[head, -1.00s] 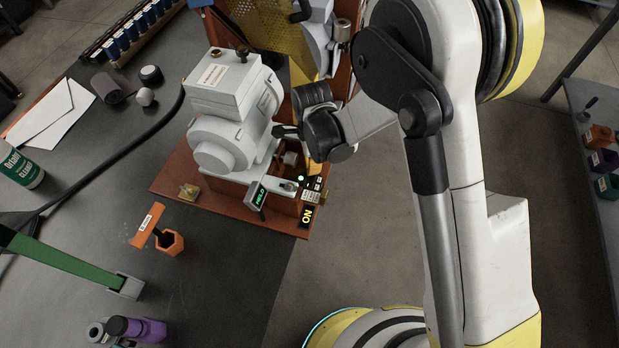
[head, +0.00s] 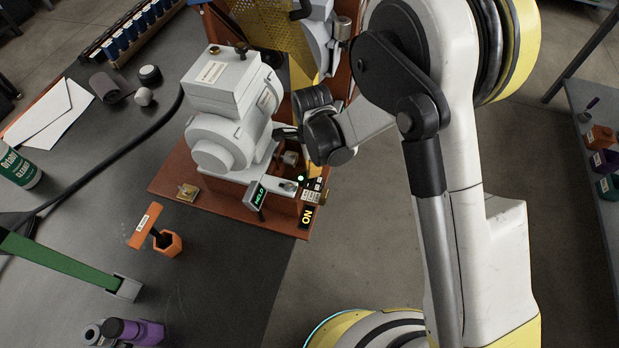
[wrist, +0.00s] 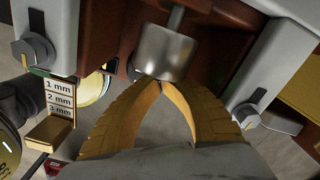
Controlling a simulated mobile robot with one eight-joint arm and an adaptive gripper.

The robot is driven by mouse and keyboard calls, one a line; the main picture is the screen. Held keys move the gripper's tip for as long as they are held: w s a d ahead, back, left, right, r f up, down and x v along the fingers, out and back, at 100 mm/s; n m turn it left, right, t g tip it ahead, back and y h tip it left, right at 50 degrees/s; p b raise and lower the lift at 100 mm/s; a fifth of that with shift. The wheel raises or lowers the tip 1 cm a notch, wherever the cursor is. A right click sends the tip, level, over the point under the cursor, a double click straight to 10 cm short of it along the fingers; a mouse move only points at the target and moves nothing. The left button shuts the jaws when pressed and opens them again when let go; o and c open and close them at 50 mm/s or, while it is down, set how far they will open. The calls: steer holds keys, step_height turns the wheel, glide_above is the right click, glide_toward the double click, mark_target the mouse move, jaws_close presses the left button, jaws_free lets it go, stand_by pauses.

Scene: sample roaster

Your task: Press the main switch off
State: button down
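I cannot tell for sure which part is the main switch. My gripper (head: 278,133) is above this corner beside the grey roaster body; its tips are hard to make out in the head view. In the wrist view its yellow fingers (wrist: 159,84) meet at the tips, with nothing seen between them. The tips appear right at the lower end of a metal cylinder (wrist: 163,52); contact is unclear.
Grey panels with a dark knob (wrist: 33,51) at left and another knob (wrist: 246,115) at right flank the fingers. A plate marked 1 mm, 2 mm, 3 mm (wrist: 60,99) is at left. Open floor is right of the roaster.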

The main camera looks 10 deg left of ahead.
steer(key=shift+f+b, duration=0.65)
steer(key=shift+f, duration=0.1)
stand_by(0.3)
steer(key=shift+r+p, duration=2.1)
steer(key=shift+r, duration=1.45)
